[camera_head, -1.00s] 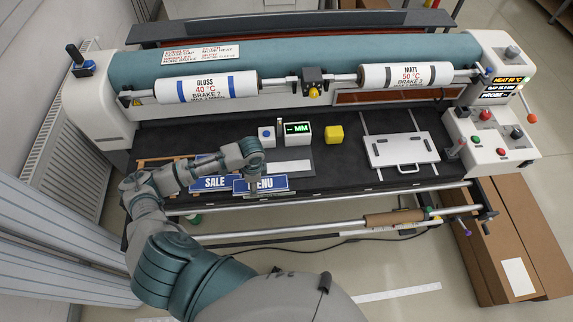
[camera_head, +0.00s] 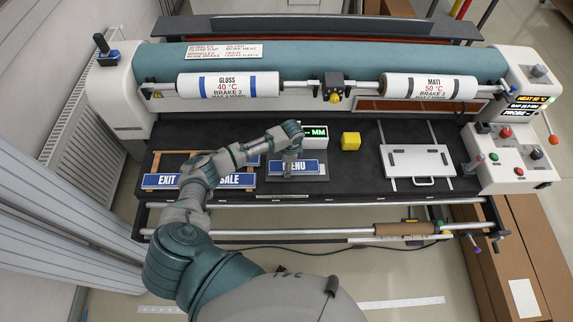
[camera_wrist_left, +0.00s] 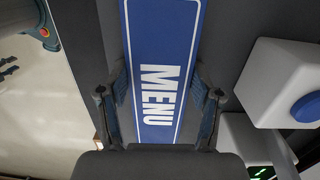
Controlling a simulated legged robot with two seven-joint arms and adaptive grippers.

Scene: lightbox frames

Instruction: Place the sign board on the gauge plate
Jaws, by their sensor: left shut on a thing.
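The blue MENU sign board (camera_head: 294,168) is over the dark gauge plate (camera_head: 318,178), beside the digital MM display box (camera_head: 314,136). I cannot tell whether it touches the plate. My left gripper (camera_head: 291,156) reaches down onto the sign and is shut on it. In the left wrist view the MENU sign (camera_wrist_left: 158,75) runs lengthwise between the two fingers (camera_wrist_left: 160,105), one along each long edge. The white box with a blue button (camera_wrist_left: 290,82) stands beside it; in the head view my gripper mostly hides this box. My right gripper is out of view.
The EXIT sign (camera_head: 163,181) and SALE sign (camera_head: 233,181) lie on a wooden rack at the left. A yellow cube (camera_head: 351,141) and a white handled plate (camera_head: 416,161) stand to the right. Rollers (camera_head: 430,86) span the back.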

